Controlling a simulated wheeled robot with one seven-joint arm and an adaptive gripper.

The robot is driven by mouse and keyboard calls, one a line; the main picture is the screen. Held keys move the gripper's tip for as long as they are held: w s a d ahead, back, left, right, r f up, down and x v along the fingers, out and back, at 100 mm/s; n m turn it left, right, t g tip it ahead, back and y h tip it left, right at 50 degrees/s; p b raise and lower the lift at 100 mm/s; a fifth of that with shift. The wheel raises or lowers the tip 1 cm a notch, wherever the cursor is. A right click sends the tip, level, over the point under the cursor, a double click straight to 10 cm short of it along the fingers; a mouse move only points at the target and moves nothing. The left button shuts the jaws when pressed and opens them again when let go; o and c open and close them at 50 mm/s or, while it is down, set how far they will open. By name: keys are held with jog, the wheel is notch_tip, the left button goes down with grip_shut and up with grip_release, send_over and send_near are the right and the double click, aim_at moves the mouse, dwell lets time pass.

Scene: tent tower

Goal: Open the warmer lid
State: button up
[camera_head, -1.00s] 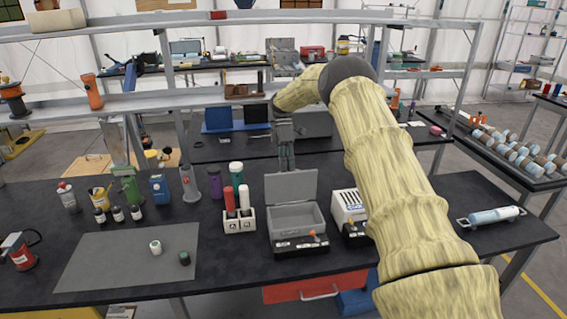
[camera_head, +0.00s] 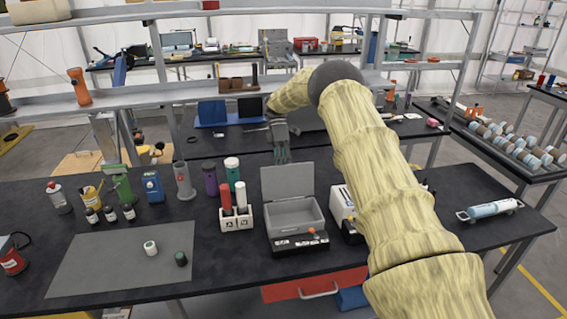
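The warmer (camera_head: 299,242) is a grey box with a black front panel and an orange-red knob, on the dark bench right of centre. Its lid (camera_head: 287,181) stands raised and upright at the back edge, so the grey inside is visible and looks empty. My gripper (camera_head: 283,157) hangs pointing down just behind and above the lid's top edge. It looks apart from the lid, though the distance is hard to judge. The fingers are small here, and I cannot tell whether they are open or shut.
A white holder (camera_head: 236,222) with a red and a white tube stands left of the warmer. A white device (camera_head: 342,207) stands close on its right, partly behind my arm. Several bottles line the back left. A grey mat (camera_head: 112,262) with two small jars lies at the left.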

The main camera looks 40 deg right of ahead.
jog(key=shift+d+r, duration=0.1)
jog(key=shift+r, duration=0.5)
jog(key=v, duration=0.6)
jog(key=shift+w+d+r, duration=0.15)
jog(key=shift+w+d, duration=0.1)
jog(key=shift+w, duration=0.1)
